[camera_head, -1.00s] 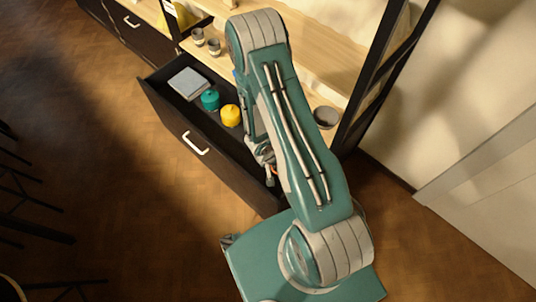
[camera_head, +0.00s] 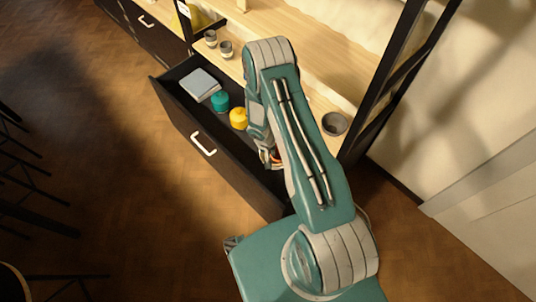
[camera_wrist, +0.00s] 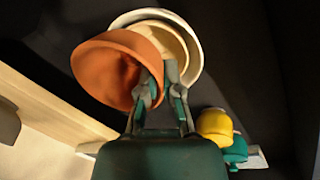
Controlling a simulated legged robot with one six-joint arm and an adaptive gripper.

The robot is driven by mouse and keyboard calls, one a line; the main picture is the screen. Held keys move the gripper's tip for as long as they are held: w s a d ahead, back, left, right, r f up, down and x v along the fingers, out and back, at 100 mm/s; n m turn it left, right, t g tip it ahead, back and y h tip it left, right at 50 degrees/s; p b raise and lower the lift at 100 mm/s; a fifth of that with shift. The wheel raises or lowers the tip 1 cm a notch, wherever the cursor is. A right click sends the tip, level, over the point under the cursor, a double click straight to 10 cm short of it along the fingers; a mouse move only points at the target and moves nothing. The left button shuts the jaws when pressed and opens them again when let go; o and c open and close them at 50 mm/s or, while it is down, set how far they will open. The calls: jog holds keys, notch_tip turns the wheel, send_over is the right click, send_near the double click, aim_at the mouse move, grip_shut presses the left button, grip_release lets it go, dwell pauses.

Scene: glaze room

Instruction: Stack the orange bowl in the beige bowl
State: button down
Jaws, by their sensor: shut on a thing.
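The orange bowl (camera_wrist: 105,68) is tilted in the left of the wrist view, its wall between the fingers of my gripper (camera_wrist: 158,75). My gripper is shut on its rim. The beige bowl (camera_wrist: 173,44) is just behind and to the right, partly covered by the orange bowl and fingers. It appears to sit inside a larger white bowl (camera_wrist: 195,50). I cannot tell whether the orange bowl touches the beige one. In the head view my arm hides most of this; only a bit of orange (camera_head: 276,156) shows by the gripper.
The bowls are in an open dark drawer (camera_head: 203,143) with a yellow jar (camera_head: 239,118), a teal jar (camera_head: 220,101) and a grey-white flat object (camera_head: 199,84). A grey bowl (camera_head: 335,123) and small cups (camera_head: 226,48) stand on the wooden top above.

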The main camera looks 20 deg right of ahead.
jog(key=w+f, duration=0.2)
jog(key=f, duration=0.1)
jog(key=w+f, duration=0.1)
jog(key=shift+w+d+f, duration=0.25)
jog(key=shift+w+f, duration=0.1)
jog(key=shift+f, duration=1.55)
jog(key=c, duration=0.8)
grip_release()
